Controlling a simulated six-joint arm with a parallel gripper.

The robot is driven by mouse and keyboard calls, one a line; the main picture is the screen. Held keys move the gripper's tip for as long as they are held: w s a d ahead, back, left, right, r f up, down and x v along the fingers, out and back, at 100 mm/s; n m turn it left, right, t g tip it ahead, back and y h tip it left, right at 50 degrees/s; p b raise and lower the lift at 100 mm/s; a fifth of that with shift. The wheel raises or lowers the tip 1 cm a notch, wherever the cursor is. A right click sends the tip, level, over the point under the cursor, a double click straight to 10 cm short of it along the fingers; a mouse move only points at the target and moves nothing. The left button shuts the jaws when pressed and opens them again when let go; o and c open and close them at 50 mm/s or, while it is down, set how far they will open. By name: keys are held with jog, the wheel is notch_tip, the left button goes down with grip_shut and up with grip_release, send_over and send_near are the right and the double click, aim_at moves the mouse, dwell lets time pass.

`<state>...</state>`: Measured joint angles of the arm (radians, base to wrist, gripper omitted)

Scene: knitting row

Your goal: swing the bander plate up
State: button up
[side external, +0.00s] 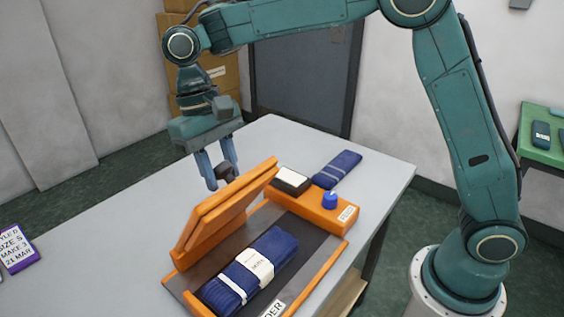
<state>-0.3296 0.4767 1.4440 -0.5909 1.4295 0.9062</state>
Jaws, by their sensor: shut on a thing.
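The orange bander plate (222,215) stands steeply raised on the left side of the bander, leaning back from the bed. My gripper (222,172) is at the plate's upper far edge, its two blue fingers pointing down. It is shut on the plate's dark knob (225,174), which is partly hidden by the fingers. The bander's dark bed (301,232) lies open, with orange rails along it. A dark blue knitted bundle (252,268) with a white paper band lies on the bed.
A blue knob (329,199) stands on the bander's orange end block (310,207), beside a white-topped dark pad (291,180). Another folded blue knit (337,169) lies behind. A purple-edged sign (16,248) is at far left. The grey table (110,235) is clear left of the bander.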

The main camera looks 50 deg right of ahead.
jog(key=shift+w, duration=0.3)
jog(key=shift+w+r+t, duration=0.2)
jog(key=shift+w+t, duration=0.3)
jog(key=shift+w, duration=0.25)
jog(key=shift+w+r+t, duration=0.2)
jog(key=shift+w+t, duration=0.3)
jog(key=shift+w, duration=0.25)
jog(key=shift+w, duration=0.15)
jog(key=shift+w+r+g, duration=0.2)
jog(key=shift+w+g, duration=0.2)
jog(key=shift+w, duration=1.15)
jog(key=shift+c, duration=0.2)
jog(key=shift+w+a, duration=0.1)
jog(key=shift+w, duration=0.05)
